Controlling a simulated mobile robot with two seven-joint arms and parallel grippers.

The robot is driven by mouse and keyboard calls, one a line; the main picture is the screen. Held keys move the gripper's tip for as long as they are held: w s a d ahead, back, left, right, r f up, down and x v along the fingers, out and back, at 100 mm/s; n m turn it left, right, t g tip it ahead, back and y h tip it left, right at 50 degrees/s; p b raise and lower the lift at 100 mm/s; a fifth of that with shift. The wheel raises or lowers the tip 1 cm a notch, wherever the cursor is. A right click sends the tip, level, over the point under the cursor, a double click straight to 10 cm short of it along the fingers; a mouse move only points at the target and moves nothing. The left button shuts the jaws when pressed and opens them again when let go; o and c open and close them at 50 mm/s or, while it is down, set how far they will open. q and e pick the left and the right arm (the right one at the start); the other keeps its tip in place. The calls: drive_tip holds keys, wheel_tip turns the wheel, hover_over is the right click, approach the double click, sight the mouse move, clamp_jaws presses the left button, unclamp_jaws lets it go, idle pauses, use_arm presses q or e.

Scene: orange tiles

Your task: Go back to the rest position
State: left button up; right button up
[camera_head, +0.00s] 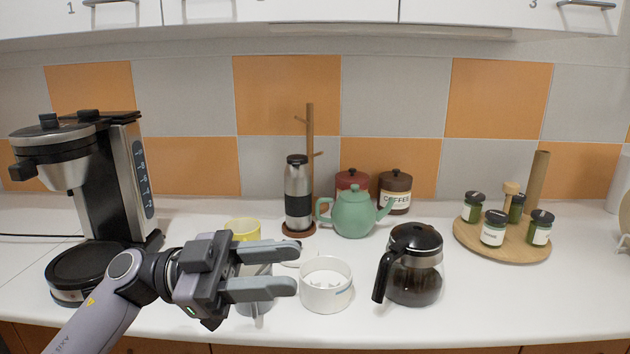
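My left gripper (292,269) reaches in from the lower left, above the front part of the white counter. Its two grey fingers point right and stand apart, with nothing held between them. A white round bowl (328,293) stands just right of the fingertips. A yellow cup (243,229) stands behind the gripper, and the gripper hides part of it. A greyish cup-like thing (256,308) below the fingers is mostly hidden. My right gripper does not show.
A coffee maker (127,180) stands at the left. A glass coffee pot (414,283), green teapot (353,213) and steel flask (298,193) stand mid-counter. A round wooden tray (502,247) holds several jars at the right. The right front of the counter (540,305) is clear.

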use_arm(q)
drive_tip(key=w+a+f+n+t+y, duration=0.1)
drive_tip(key=a+f+n+t+y, duration=0.25)
drive_tip(key=f+n+t, duration=0.35)
drive_tip(key=a+f+n+t+y+p, duration=0.1)
drive_tip(key=a+f+n+t+y, duration=0.2)
drive_tip(key=f+n+t+y, duration=0.3)
drive_tip(key=w+a+f+n+t+y, duration=0.1)
drive_tip(key=a+f+n+t+y, duration=0.25)
drive_tip(key=f+n+t, duration=0.4)
drive_tip(key=s+a+f+g+y, duration=0.2)
drive_tip(key=s+f+g, duration=0.2)
drive_tip(key=s+f, duration=0.4)
drive_tip(key=s+a+f+g+y+p, duration=0.1)
drive_tip(key=s+a+f+g+y, duration=0.1)
drive_tip(key=s+f, duration=0.6)
wheel_tip(320, 180, down, 4)
drive_tip(key=shift+s+a+g+y, duration=0.25)
drive_tip(key=shift+a+g+y, duration=0.15)
drive_tip(key=shift+a+g, duration=0.4)
drive_tip(key=shift+n, duration=0.25)
